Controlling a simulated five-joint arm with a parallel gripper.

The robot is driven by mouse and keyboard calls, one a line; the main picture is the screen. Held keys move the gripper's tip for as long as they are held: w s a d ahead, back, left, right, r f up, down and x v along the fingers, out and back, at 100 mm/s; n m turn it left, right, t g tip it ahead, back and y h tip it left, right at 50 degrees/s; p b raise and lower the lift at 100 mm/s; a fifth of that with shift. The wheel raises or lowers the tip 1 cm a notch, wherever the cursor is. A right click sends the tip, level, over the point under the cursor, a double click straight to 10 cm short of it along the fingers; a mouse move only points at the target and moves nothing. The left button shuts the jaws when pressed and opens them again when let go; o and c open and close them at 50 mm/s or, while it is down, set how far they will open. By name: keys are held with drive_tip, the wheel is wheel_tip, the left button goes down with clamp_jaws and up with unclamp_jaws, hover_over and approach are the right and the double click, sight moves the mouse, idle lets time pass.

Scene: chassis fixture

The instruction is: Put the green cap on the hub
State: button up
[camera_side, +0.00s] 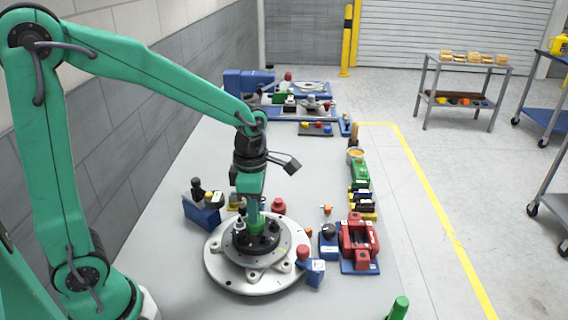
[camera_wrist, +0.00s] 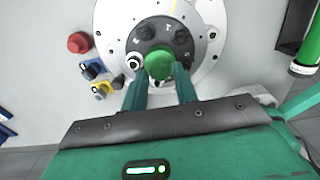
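The green cap (camera_wrist: 160,65) is a small round knob over the dark centre of the hub (camera_wrist: 148,32) in the wrist view. In the side view the cap (camera_side: 256,226) is low over the dark hub (camera_side: 270,243). My gripper (camera_wrist: 160,74) points down at the hub, its two green fingers at either side of the cap, apparently closed on it. In the side view my gripper (camera_side: 254,212) is just above the hub. The cap's underside is hidden, so I cannot tell whether it is seated or slightly above.
The hub stands on a round grey plate (camera_side: 226,270). Blue blocks (camera_side: 202,213) stand behind left; a red knob on blue (camera_side: 312,268) and a red fixture (camera_side: 358,240) stand to the right. A green cylinder (camera_side: 398,308) is at the front right. Bare table lies left of the plate.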

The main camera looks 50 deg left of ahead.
drive_tip(key=shift+r, duration=1.25)
drive_tip(key=o, duration=0.6)
drive_tip(key=shift+c, duration=0.2)
drive_tip(key=shift+r, duration=0.1)
drive_tip(key=shift+r, duration=2.2)
drive_tip(key=shift+s, duration=0.1)
